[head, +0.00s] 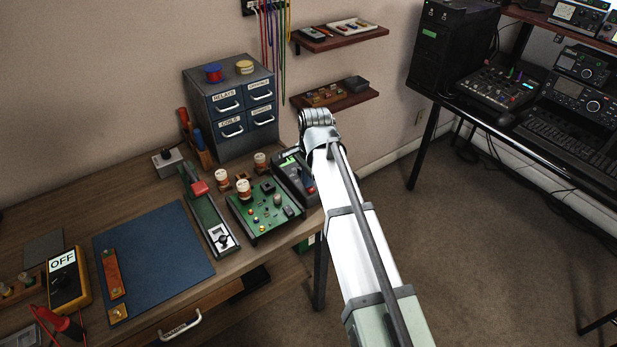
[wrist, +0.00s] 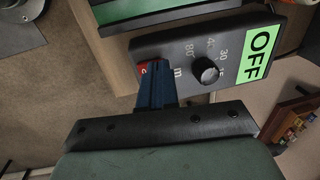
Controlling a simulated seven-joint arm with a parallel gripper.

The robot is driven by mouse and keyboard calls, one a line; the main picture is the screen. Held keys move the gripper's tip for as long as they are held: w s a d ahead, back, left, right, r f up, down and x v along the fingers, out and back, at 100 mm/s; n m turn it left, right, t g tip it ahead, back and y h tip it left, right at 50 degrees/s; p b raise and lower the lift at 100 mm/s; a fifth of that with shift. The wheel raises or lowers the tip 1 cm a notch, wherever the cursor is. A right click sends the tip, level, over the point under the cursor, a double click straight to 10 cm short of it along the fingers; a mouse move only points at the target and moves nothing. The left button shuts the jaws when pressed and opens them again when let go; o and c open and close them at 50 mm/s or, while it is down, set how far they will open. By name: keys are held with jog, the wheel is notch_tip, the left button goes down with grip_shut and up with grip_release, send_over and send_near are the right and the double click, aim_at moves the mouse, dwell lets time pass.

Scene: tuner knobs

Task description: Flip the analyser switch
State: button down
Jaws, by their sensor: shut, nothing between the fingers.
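A dark grey box, which looks like the analyser (head: 291,175), stands at the bench's right end, partly hidden by my arm. In the wrist view the analyser (wrist: 184,48) has a black knob (wrist: 205,70) with number marks, and a green panel (wrist: 260,54) reading OFF. A small red part, seemingly its switch (wrist: 143,70), sits at the box's edge. My gripper (wrist: 155,65) is shut, with nothing held. Its blue fingertips are right beside the red part and overlap it in view; contact cannot be told. In the head view my gripper is not clearly seen.
A green circuit board (head: 263,208) with knobs stands left of the analyser. A long green device (head: 209,219), a blue mat (head: 153,255) and a yellow meter (head: 67,279) reading OFF lie further left. A grey drawer cabinet (head: 231,104) stands behind.

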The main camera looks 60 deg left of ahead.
aim_at(312, 191)
jog(key=shift+s+a+f, duration=0.1)
jog(key=shift+a+f, duration=0.2)
jog(key=shift+f, duration=0.2)
jog(key=shift+d, duration=1)
notch_tip(312, 191, up, 15)
jog(key=shift+d, duration=0.3)
jog(key=shift+f, duration=0.1)
dwell(0.5)
